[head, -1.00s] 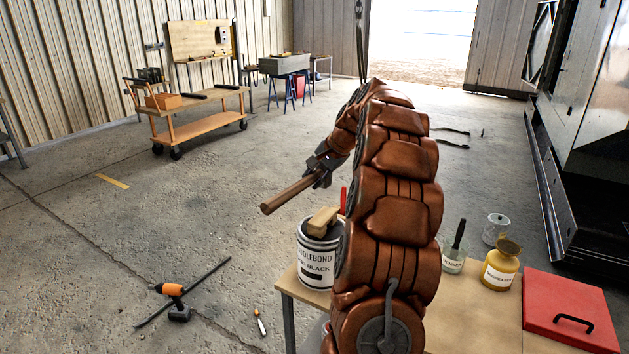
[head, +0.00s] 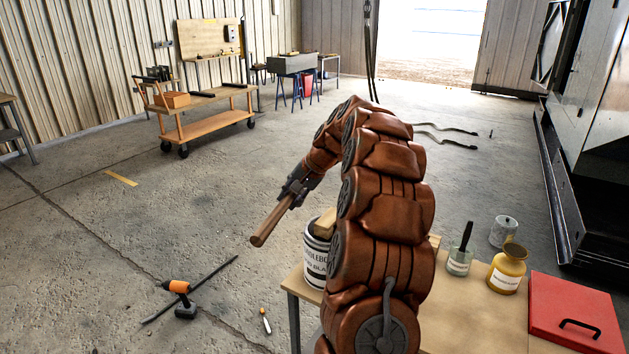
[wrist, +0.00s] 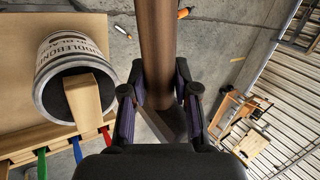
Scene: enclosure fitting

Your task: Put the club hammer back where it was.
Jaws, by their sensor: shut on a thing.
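The club hammer's wooden handle (head: 272,222) sticks out of my gripper (head: 296,187) toward the lower left in the head view. My gripper is shut on it and holds it in the air, left of the paint can. In the wrist view the brown handle (wrist: 156,45) runs up between the fingers of my gripper (wrist: 160,98). A grey wedge-like surface (wrist: 168,125) shows between the fingers, perhaps part of the hammer head. The rest of the head is hidden.
A paint can (head: 317,262) with a wooden block on it stands on the workbench (head: 455,318), beside the gripper. A glass jar, yellow bottle (head: 506,270) and red case (head: 574,312) are at right. A drill (head: 180,296) lies on open floor; a cart (head: 205,127) stands farther back.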

